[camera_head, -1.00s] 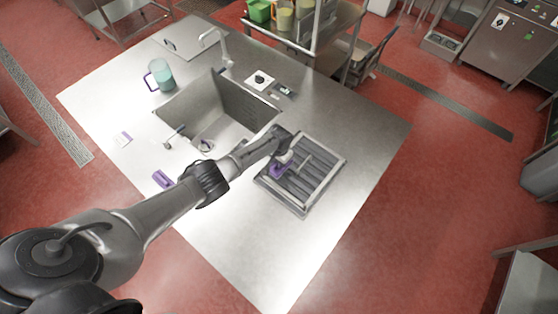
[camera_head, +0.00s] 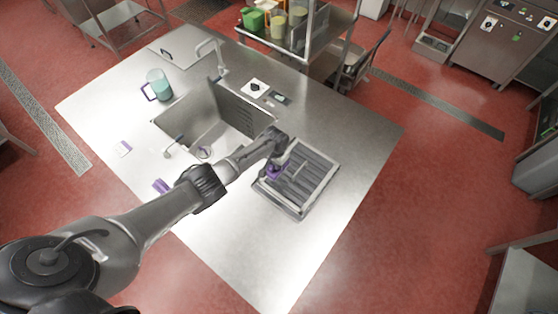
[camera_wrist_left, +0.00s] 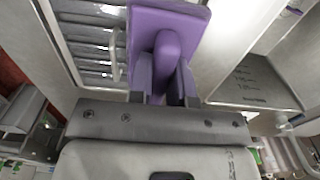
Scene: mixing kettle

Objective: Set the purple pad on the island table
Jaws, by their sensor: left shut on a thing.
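The purple pad (camera_head: 272,172) is held in my left gripper (camera_head: 277,162) over the left edge of the slatted rack on the island table (camera_head: 330,125). In the left wrist view the purple pad (camera_wrist_left: 170,20) fills the top centre, and my left gripper (camera_wrist_left: 165,98) is shut on its raised purple grip. Whether the pad touches the rack cannot be told. My right gripper is not in view.
The slatted rack (camera_head: 318,180) lies right of the sink (camera_head: 190,118). A jug with a purple handle (camera_head: 159,85), a small card (camera_head: 123,149) and another purple object (camera_head: 161,186) are on the left. Bare steel lies at the table's front.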

